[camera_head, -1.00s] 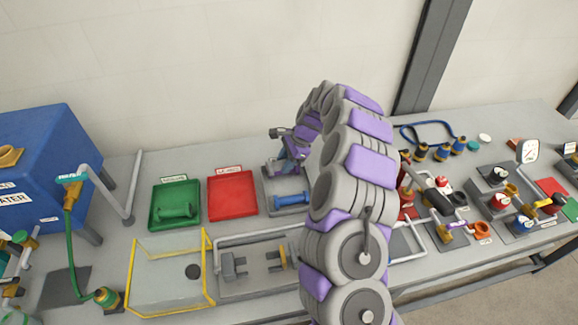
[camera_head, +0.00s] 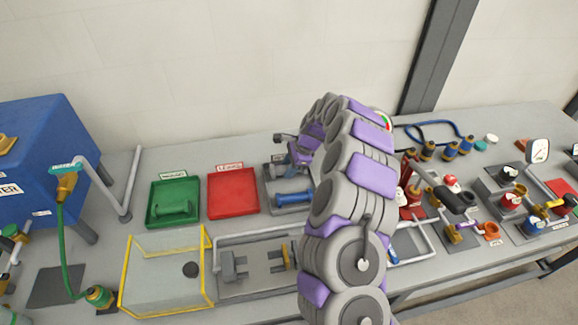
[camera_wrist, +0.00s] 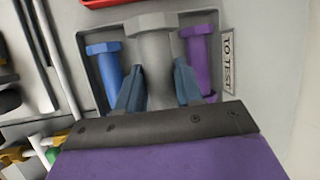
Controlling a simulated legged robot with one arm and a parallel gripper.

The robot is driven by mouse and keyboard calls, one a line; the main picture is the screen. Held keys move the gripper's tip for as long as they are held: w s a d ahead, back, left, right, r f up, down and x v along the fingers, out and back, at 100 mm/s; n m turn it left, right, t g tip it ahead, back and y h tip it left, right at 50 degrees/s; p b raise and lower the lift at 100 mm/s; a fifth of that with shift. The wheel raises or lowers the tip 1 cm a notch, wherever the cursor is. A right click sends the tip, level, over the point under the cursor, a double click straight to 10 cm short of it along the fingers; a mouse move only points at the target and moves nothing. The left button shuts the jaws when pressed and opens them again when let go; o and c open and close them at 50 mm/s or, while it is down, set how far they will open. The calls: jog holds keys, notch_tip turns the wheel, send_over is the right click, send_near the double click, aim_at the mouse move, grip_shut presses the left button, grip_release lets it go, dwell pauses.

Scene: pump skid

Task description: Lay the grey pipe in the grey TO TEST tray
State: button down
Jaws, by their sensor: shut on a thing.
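My gripper (camera_wrist: 158,80) is shut on the grey pipe (camera_wrist: 153,45), with one finger on each side of it. The pipe has a hexagonal end. In the wrist view it lies over the grey TO TEST tray (camera_wrist: 84,55), between a blue pipe (camera_wrist: 107,75) and a purple pipe (camera_wrist: 199,55). I cannot tell whether the grey pipe touches the tray floor. In the head view the tray (camera_head: 269,204) stands right of the red tray, with the blue pipe (camera_head: 294,198) near its front. My gripper (camera_head: 292,145) is over its back part; my arm hides its right side.
A yellow-edged clear box (camera_head: 165,285) and a fixture (camera_head: 255,265) are in front. Valves and a gauge (camera_head: 537,150) crowd the right.

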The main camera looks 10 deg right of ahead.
jog(key=f, duration=0.2)
jog(key=d+f, duration=0.1)
jog(key=shift+f, duration=0.35)
jog(key=shift+f+b, duration=0.4)
jog(key=shift+f, duration=0.45)
jog(key=shift+a+f, duration=0.3)
jog(key=shift+f, duration=0.25)
jog(key=shift+d, duration=0.25)
jog(key=shift+a+f, duration=0.25)
jog(key=c, duration=0.7)
grip_release()
jog(key=shift+s, duration=0.1)
jog(key=shift+o, duration=0.2)
jog(key=p+v, duration=0.4)
jog(key=v, duration=1.3)
jog(key=shift+r, duration=0.2)
